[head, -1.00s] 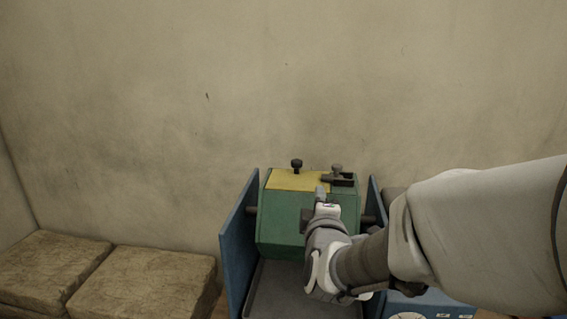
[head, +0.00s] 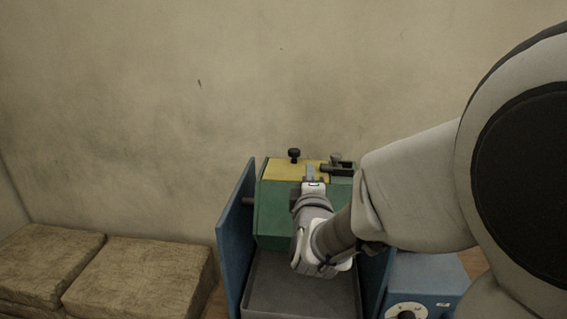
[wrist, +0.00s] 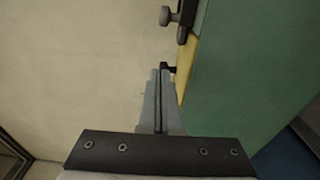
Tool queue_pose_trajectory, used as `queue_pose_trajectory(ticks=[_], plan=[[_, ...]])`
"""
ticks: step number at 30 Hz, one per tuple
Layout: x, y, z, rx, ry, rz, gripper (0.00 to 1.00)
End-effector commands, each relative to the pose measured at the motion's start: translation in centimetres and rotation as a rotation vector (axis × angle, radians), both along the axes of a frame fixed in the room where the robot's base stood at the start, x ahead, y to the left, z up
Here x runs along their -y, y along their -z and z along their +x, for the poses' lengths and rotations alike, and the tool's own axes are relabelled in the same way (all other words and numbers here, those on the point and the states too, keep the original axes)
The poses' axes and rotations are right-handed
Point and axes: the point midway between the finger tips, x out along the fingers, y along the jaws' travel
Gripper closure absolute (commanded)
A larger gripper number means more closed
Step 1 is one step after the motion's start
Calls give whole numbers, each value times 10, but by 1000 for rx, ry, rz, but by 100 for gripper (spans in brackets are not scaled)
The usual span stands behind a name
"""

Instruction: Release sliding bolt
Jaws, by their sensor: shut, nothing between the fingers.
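The sliding bolt (head: 337,169) is a dark bar with a knob, set at the right of the yellow panel (head: 285,170) on top of a green box (head: 270,220). In the wrist view the bolt's knob (wrist: 168,17) shows at the top, past my fingertips. My gripper (head: 310,170) is shut and empty, over the front of the yellow panel, left of the bolt. In the wrist view its closed fingers (wrist: 159,75) point toward a dark knob (wrist: 168,68) at the panel's edge. I cannot tell whether they touch it. My arm covers the box's right front.
A dark upright knob (head: 294,155) stands on the panel's back edge. Blue side plates (head: 236,240) flank the box, with a grey tray (head: 290,295) below. A blue unit with a dial (head: 430,280) is at right, and padded blocks (head: 140,280) are at left.

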Motion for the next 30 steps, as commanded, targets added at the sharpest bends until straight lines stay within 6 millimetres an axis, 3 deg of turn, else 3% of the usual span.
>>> queue_pose_trajectory(ticks=[14,21,30], plan=[[11,0,85,-1,2,-2,100],[41,-1,68,0,3,-1,100],[47,0,65,0,0,0,100]])
